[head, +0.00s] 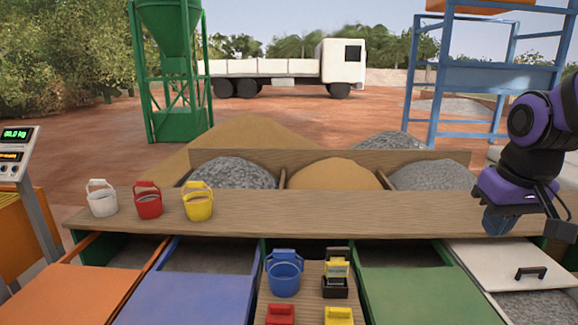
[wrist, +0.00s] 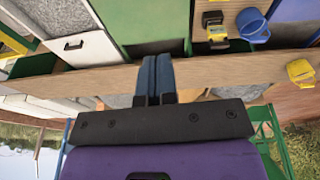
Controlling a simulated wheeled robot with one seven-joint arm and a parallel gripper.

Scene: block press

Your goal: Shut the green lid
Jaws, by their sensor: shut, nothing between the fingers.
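The green lid (head: 425,292) lies flat over a bin at the right of centre in the head view. A strip of grey gravel shows between its far edge and the wooden shelf, so the bin is partly uncovered. The lid also shows at the top of the wrist view (wrist: 146,20), with the gravel strip below it. My gripper (head: 497,222) is above the right part of the shelf, to the right of the green lid and apart from it. Its blue fingers (wrist: 153,75) are together and empty. The lid's near end is cut off by the head view's lower edge.
The wooden shelf (head: 330,215) carries white, red and yellow buckets at left. A white lid (head: 510,262) with a black handle lies right of the green one. Blue (head: 210,295) and orange (head: 75,295) lids lie left. A blue bucket (head: 284,275) stands on the middle board.

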